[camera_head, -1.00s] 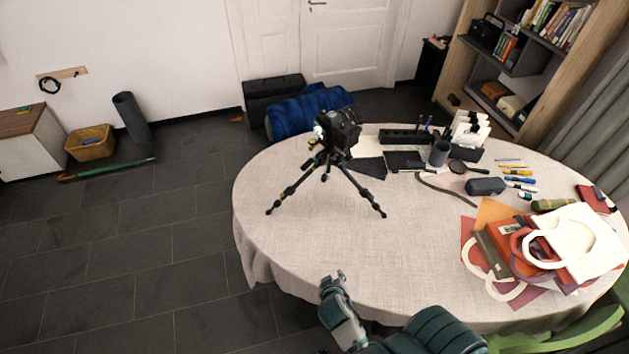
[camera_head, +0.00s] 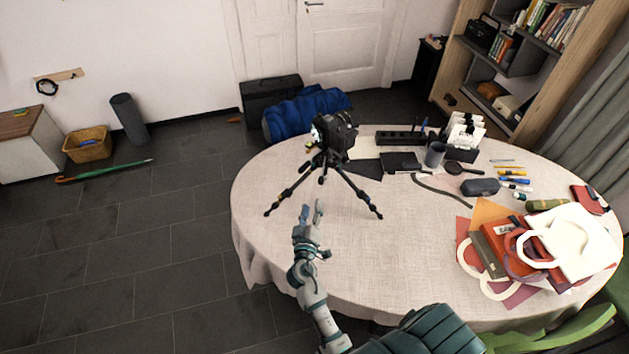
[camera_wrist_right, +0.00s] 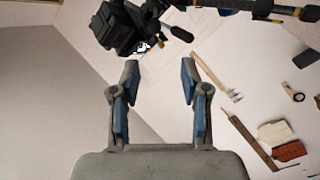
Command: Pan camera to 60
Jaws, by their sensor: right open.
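A black camera (camera_head: 335,133) sits on a small black tripod (camera_head: 328,172) that stands with spread legs on the round table. My right gripper (camera_head: 311,210) is open and empty, in front of the tripod and a little to its left, apart from it. In the right wrist view, the camera (camera_wrist_right: 118,30) is at the top left and a tripod handle (camera_wrist_right: 180,33) sticks out beside it. The open fingers of my right gripper (camera_wrist_right: 160,75) point toward them with nothing between. My left gripper is not in view.
The round table (camera_head: 400,235) has a light cloth. Bags (camera_head: 570,242) lie at its right. A dark mug (camera_head: 435,154), a black case (camera_head: 480,187) and pens are behind. The table's front middle is clear. A green chair (camera_head: 560,330) stands at the lower right.

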